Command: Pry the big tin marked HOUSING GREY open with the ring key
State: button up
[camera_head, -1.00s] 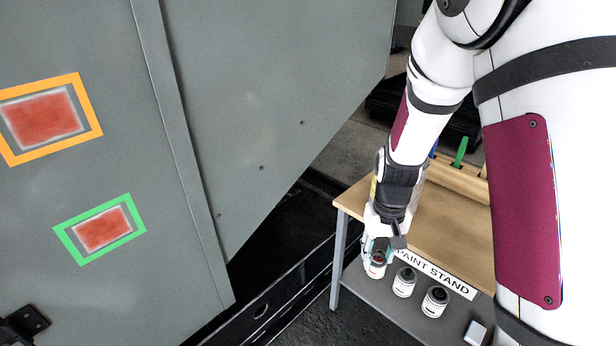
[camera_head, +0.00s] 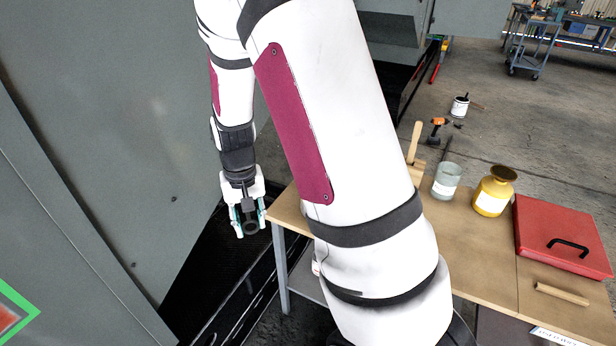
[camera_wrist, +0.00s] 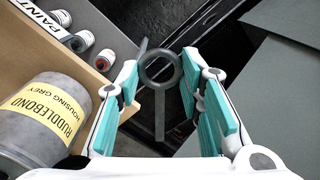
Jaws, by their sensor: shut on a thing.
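My gripper (camera_head: 248,226) hangs beside the left edge of the bench, past its corner. In the wrist view its teal-padded fingers (camera_wrist: 160,88) are shut on the dark ring key (camera_wrist: 159,112), whose ring and straight shank show between them. The big tin marked HOUSING GREY (camera_wrist: 45,118) is in the wrist view at lower left, on the wooden bench top, grey with a yellow label. It is apart from the key and partly cut off by the frame. I do not see it in the head view, where my arm covers part of the bench.
Small paint tins (camera_wrist: 81,42) stand on the shelf below the bench top. On the bench (camera_head: 455,270) are a glass jar (camera_head: 446,182), a yellow bottle (camera_head: 493,190) and a red case (camera_head: 562,236). A large grey panel (camera_head: 90,130) stands close on the left.

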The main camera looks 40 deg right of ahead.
jog(key=s+d+r+m+p, duration=0.4)
jog(key=s+d+r+m, duration=0.3)
jog(key=d, duration=0.4)
jog(key=shift+w+d+f+b, duration=0.3)
jog(key=shift+d+f+b, duration=0.1)
jog(key=shift+f+b, duration=0.3)
jog(key=shift+w+d+f+b, duration=0.25)
jog(key=shift+d+f+b, duration=0.2)
jog(key=shift+f, duration=0.3)
jog(key=shift+w+d+f+b, duration=0.3)
jog(key=shift+d+f+b, duration=0.1)
jog(key=shift+f+b, duration=0.3)
jog(key=shift+w+d, duration=0.3)
jog(key=shift+d, duration=0.25)
dwell(0.5)
jog(key=shift+f+b, duration=0.35)
jog(key=shift+f, duration=0.6)
dwell(0.8)
jog(key=shift+w+d+f+b, duration=0.15)
jog(key=shift+f+b, duration=0.1)
jog(key=shift+f, duration=0.2)
jog(key=shift+s+d+f+b, duration=0.1)
jog(key=shift+f+b, duration=0.1)
jog(key=shift+f, duration=0.25)
dwell(1.1)
